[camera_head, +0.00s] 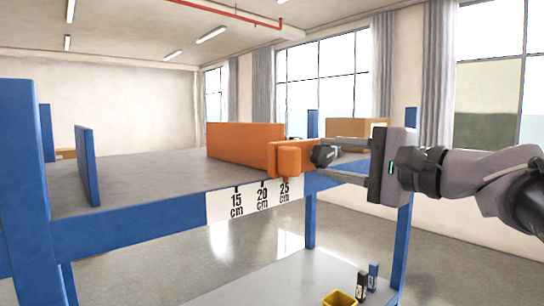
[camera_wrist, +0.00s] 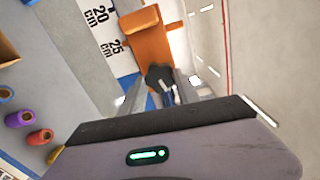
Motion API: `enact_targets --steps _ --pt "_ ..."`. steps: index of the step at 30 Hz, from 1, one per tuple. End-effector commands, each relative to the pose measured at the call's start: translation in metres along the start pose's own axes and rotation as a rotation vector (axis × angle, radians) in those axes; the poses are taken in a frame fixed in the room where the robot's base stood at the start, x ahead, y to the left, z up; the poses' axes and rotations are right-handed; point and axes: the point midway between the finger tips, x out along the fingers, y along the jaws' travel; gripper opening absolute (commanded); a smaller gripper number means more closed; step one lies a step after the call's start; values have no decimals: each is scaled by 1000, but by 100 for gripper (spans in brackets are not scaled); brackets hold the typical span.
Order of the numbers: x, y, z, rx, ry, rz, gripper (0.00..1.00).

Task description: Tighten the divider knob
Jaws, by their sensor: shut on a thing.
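The orange divider (camera_head: 243,146) stands on the grey shelf, with its orange end block (camera_head: 289,158) at the front edge by the 25 cm mark. The black divider knob (camera_head: 322,155) sticks out from the end block toward my gripper (camera_head: 338,163). My gripper comes from the right with its fingers on either side of the knob and is shut on it. In the wrist view the dark, lobed knob (camera_wrist: 160,77) sits between the two fingertips, in front of the orange divider (camera_wrist: 150,38). The knob's contact with the far finger is partly hidden.
A white scale (camera_head: 248,200) marked 15, 20 and 25 cm runs along the shelf's front edge. A blue plate (camera_head: 87,165) stands on the shelf at left. Blue posts (camera_head: 20,170) frame the rack. A yellow bin (camera_head: 339,299) sits on the lower shelf. A cardboard box (camera_head: 355,127) is behind.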

Motion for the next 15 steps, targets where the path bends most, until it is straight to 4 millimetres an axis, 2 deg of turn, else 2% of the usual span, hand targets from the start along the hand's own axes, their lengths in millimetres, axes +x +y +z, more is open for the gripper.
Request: enact_targets --steps 6,15 --pt "0 -1 0 133 -1 -1 0" --pt "0 0 0 231 -1 -2 0"
